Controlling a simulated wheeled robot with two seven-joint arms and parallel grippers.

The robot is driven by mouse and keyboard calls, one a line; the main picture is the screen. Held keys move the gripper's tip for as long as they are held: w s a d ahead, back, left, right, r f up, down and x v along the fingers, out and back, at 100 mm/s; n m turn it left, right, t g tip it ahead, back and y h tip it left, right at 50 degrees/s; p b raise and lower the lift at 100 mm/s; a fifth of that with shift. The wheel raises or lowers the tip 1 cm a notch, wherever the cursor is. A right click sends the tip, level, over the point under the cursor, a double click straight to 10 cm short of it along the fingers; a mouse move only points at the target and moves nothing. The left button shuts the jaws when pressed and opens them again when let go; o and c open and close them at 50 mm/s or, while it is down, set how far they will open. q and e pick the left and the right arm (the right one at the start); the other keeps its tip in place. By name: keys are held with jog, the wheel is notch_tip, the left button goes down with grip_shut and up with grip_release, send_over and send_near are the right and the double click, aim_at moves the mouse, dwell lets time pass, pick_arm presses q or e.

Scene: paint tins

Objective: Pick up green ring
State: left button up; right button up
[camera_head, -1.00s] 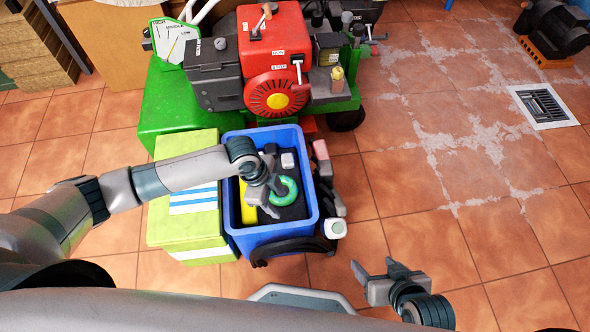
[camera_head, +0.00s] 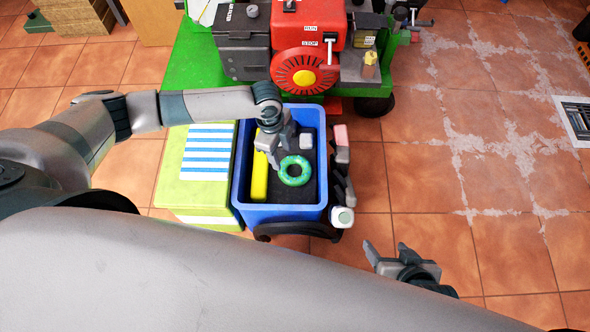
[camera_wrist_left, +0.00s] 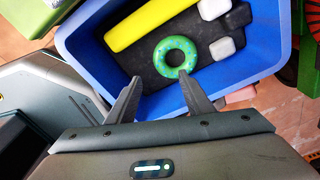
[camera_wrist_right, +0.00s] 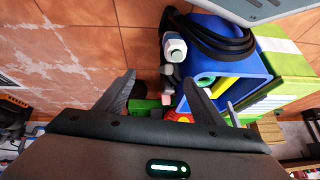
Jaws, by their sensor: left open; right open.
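The green ring (camera_head: 295,171) lies on the dark floor of the blue bin (camera_head: 240,205). In the left wrist view the ring (camera_wrist_left: 176,57) is just beyond my open fingers, with speckled blue-green colouring. My left gripper (camera_head: 279,166) is over the bin, open and empty, at the ring's left side in the head view; whether it touches the ring I cannot tell. In the left wrist view the left gripper's tips (camera_wrist_left: 160,80) are spread apart below the ring. My right gripper (camera_head: 388,254) is open and empty, above the tiles to the right of the bin.
A yellow bar (camera_head: 260,168) and pale grey blocks (camera_wrist_left: 222,48) share the bin. A white-capped bottle (camera_head: 342,217) stands at its right side. A yellow-green box (camera_head: 195,195) is to the left, and a green and red machine (camera_head: 303,75) stands behind.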

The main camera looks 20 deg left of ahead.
pick_arm(q)
jog(key=b, duration=0.2)
send_over(290, 178)
jog(key=a, duration=0.2)
jog(key=f, duration=0.9)
jog(key=shift+d, duration=0.2)
jog(key=shift+f, duration=0.55)
pick_arm(e)
jog(key=a, duration=0.1)
jog(key=w+r+t, duration=0.1)
jog(key=a+y, duration=0.1)
jog(key=shift+w+a+r+t, duration=0.15)
jog(key=shift+w+a+t, duration=0.1)
jog(key=shift+a+t, duration=0.1)
pick_arm(q)
jog(key=shift+d+f, duration=0.1)
jog(key=shift+f, duration=0.05)
